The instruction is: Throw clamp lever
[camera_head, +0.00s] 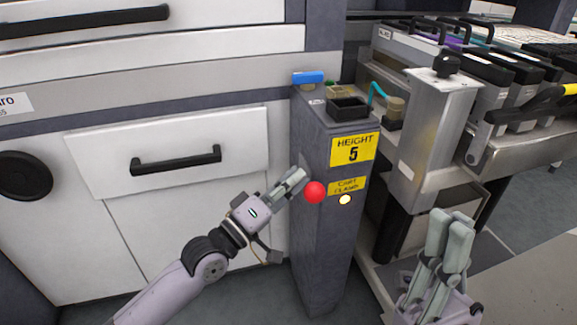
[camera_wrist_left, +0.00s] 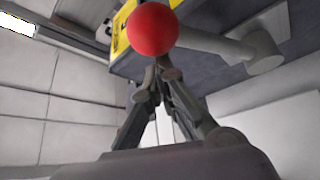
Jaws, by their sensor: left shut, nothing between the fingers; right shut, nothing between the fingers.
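The clamp lever's red ball knob (camera_head: 315,192) is at the front of a grey post (camera_head: 320,245), just left of a yellow "CART CLAMP" label (camera_head: 348,186). My left gripper (camera_head: 301,174) is shut and empty, with its fingertips close to the knob's upper left. In the left wrist view the knob (camera_wrist_left: 152,28) appears just beyond the shut fingertips (camera_wrist_left: 162,70); I cannot tell whether they touch. A grey rod with a round hub (camera_wrist_left: 262,50) runs to the right behind the knob. My right gripper (camera_head: 452,222) is shut and empty at the lower right, away from the lever.
A lit round indicator (camera_head: 345,199) sits under the label. A yellow "HEIGHT 5" sign (camera_head: 353,150) is above, with a black tray (camera_head: 348,107) on the post's top. A metal feeder trolley (camera_head: 428,125) stands right. A white cabinet with drawers (camera_head: 175,150) stands left.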

